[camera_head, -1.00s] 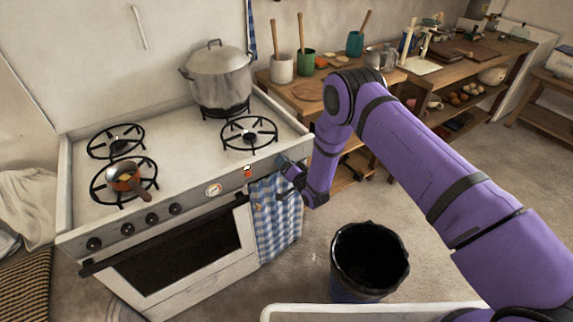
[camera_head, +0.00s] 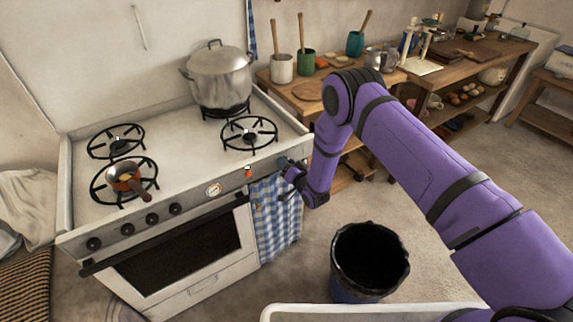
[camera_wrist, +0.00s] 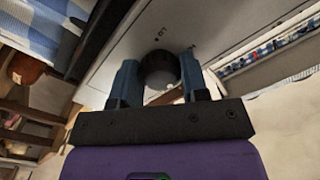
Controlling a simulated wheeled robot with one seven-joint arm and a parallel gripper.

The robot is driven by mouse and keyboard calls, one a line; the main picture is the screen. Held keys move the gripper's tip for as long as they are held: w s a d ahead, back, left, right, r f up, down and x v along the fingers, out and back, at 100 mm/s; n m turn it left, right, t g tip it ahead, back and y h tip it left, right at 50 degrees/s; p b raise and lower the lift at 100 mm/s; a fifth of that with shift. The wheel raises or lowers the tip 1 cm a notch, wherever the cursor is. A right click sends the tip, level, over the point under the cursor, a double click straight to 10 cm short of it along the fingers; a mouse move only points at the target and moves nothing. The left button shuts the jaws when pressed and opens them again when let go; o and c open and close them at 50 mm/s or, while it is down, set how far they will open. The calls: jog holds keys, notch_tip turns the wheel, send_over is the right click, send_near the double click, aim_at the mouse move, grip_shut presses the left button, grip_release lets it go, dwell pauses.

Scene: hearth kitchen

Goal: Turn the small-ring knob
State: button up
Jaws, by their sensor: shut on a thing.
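The dark round small-ring knob (camera_wrist: 160,69) sits on the white front panel of the stove, in the wrist view. My gripper (camera_wrist: 160,78) has one blue finger on each side of it and is shut on it. In the head view my gripper (camera_head: 284,163) is at the right end of the stove's front panel, and the knob there is hidden behind it. The stove (camera_head: 190,135) carries several black ring burners, with the front right one (camera_head: 249,133) nearest my gripper. How far the knob is turned cannot be told.
A blue checked towel (camera_head: 277,218) hangs just below my gripper. A large pot (camera_head: 218,80) stands on the back right ring, and a small copper pan (camera_head: 125,179) on the front left. A black bin (camera_head: 369,260) stands on the floor. Other knobs (camera_head: 152,218) line the panel.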

jog(key=n, duration=1.1)
jog(key=shift+d+n, duration=0.1)
jog(key=shift+n, duration=0.3)
jog(key=shift+f, duration=0.1)
dwell(0.3)
jog(key=o, duration=0.9)
jog(key=shift+o, duration=0.2)
jog(key=v, duration=1)
jog(key=shift+s+d, duration=0.25)
jog(key=shift+s, duration=0.1)
